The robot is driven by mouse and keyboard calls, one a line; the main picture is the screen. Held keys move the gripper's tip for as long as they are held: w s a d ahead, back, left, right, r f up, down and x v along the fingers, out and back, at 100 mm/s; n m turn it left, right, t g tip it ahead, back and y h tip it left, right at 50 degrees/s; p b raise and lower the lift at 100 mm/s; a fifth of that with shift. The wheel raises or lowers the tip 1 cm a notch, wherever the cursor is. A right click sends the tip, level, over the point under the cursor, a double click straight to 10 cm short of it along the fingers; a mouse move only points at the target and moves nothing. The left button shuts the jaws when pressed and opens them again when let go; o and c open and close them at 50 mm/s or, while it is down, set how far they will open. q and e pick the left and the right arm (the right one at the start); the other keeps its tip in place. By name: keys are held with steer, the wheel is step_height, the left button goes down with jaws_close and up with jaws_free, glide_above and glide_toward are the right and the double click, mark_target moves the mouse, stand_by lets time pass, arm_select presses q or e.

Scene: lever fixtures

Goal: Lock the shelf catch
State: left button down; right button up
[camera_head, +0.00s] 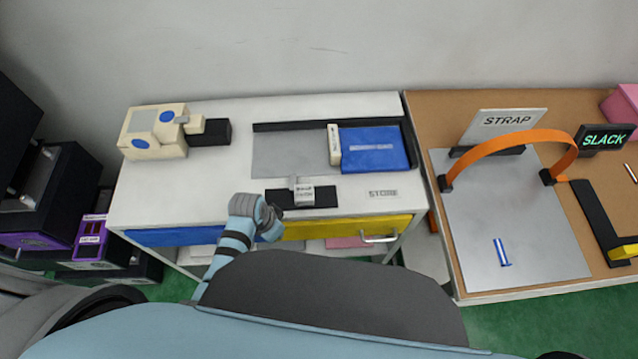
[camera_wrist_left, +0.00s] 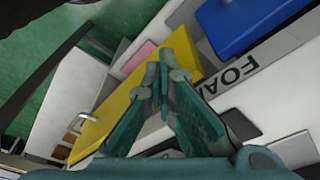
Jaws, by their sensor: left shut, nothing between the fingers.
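A small pale block with unreadable lettering (camera_head: 304,194), which looks like the shelf catch, sits on a dark plate (camera_head: 325,197) at the front edge of the white worktop (camera_head: 230,200). My left gripper (camera_head: 275,217) is just left of and in front of this plate, near the worktop edge; I cannot tell whether it touches. In the left wrist view the left fingers (camera_wrist_left: 163,72) are shut with nothing between them, over the yellow drawer front (camera_wrist_left: 112,110). A dark piece (camera_wrist_left: 240,124) beside them may be the plate. The right gripper is not in view.
A blue box (camera_head: 373,149) lies in a dark-edged bay behind the catch. A cream device (camera_head: 155,135) stands at the back left. A metal handle (camera_head: 380,238) sticks out from the yellow drawer. The right table carries an orange strap (camera_head: 510,143).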

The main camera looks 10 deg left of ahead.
arm_select(q)
steer(key=shift+m+h, duration=0.3)
steer(key=shift+m, duration=0.4)
steer(key=w+r, duration=0.1)
steer(key=r, duration=0.1)
steer(key=w+d+r, duration=0.1)
steer(key=r, duration=0.1)
steer(key=w+d+r, duration=0.1)
steer(key=r, duration=0.1)
steer(key=shift+w+r+p, duration=0.2)
steer(key=shift+r+p, duration=0.05)
steer(key=shift+p, duration=0.05)
steer(key=w+d+r+m+h, duration=0.1)
steer(key=w+d+r+m, duration=0.6)
steer(key=d+r, duration=0.2)
steer(key=shift+w+r+g+h, duration=0.3)
steer(key=shift+w+g+h, duration=0.05)
steer(key=shift+g+h, duration=0.05)
steer(key=shift+s, duration=0.1)
